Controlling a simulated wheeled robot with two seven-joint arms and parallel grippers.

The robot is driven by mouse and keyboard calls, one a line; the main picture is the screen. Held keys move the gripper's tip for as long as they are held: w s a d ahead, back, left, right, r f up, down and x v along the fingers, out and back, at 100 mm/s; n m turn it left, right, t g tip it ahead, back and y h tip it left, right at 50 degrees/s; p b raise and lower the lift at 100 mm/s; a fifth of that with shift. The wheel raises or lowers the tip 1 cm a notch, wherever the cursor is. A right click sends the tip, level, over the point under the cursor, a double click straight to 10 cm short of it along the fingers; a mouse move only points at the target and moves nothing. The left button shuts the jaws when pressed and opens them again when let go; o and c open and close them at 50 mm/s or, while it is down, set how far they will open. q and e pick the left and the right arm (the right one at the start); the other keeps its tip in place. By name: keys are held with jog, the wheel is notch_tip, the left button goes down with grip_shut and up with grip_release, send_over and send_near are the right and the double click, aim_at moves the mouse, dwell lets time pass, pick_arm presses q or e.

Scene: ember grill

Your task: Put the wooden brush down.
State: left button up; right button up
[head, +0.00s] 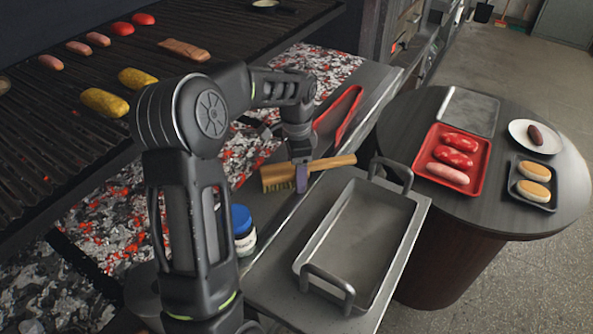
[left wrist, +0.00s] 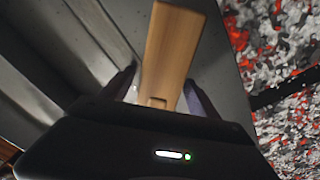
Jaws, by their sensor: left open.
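The wooden brush (head: 335,162) lies along the metal ledge between the coals and the steel pan, its bristled head to the left and its handle to the right. My left gripper (head: 301,180) is over its middle, pointing down. In the left wrist view the brush (left wrist: 172,50) runs between the two fingers of my left gripper (left wrist: 160,92). The fingers are open, with a gap on each side of the wood. The brush seems to rest on the metal, though its underside is hidden. My right gripper is in neither view.
A steel pan with two handles (head: 309,262) stands just right of the brush. Red tongs (head: 347,115) lie behind it. A blue-lidded jar (head: 244,240) stands in front, left. Hot coals (head: 238,158) lie left. A round table (head: 490,218) with trays stands right.

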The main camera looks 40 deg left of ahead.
pick_arm(q)
notch_tip(320, 180, up, 12)
jog(key=shift+r, duration=0.15)
dwell(0.4)
dwell(0.8)
